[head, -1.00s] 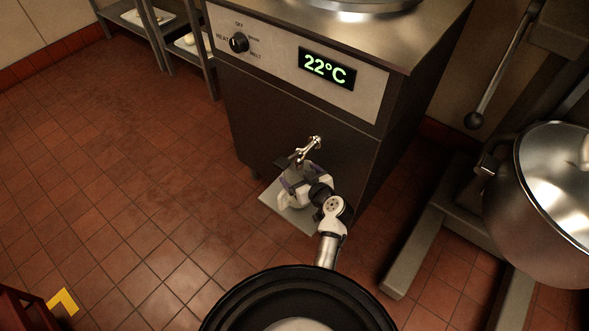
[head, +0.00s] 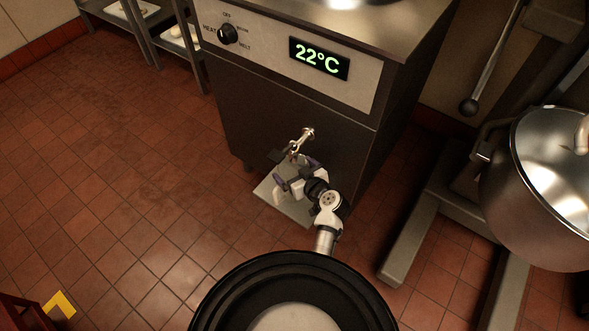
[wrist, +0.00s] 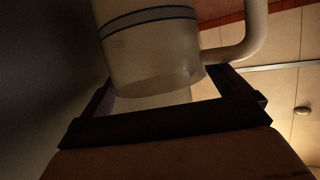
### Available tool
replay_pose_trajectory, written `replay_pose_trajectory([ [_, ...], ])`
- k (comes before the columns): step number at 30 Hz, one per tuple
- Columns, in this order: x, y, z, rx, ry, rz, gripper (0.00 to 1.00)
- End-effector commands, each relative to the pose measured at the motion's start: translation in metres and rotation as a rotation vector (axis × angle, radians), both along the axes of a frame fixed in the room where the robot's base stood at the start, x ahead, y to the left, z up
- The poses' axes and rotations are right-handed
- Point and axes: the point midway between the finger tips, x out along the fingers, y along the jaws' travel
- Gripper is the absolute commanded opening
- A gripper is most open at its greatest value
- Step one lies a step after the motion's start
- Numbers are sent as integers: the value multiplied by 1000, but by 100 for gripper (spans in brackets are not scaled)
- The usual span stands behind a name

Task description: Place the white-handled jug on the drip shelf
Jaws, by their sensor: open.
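The jug (wrist: 150,50) is pale with blue bands and has a white handle (wrist: 245,40) on its right side in the wrist view. Its base shows close to my open gripper (wrist: 172,100), with the fingers on either side. I cannot tell whether any finger touches it. In the head view my gripper (head: 293,175) is low in front of the steel machine, over the drip shelf (head: 293,207), a pale plate below the tap (head: 299,143). The jug is hard to tell from the gripper there. Whether its base rests on the shelf is hidden.
The steel machine (head: 285,105) with a 22°C display stands behind the shelf. Low racks (head: 150,30) are at the back left.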

Motion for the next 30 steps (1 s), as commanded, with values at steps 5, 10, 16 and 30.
replay_pose_trajectory([
  [5, -27, -17, 11, -1, 0, -4, 100],
  [10, -57, -35, 26, -1, 0, -4, 100],
  [16, -82, -51, 38, -1, 1, -3, 100],
  [30, -92, -57, 44, 0, 0, -1, 100],
])
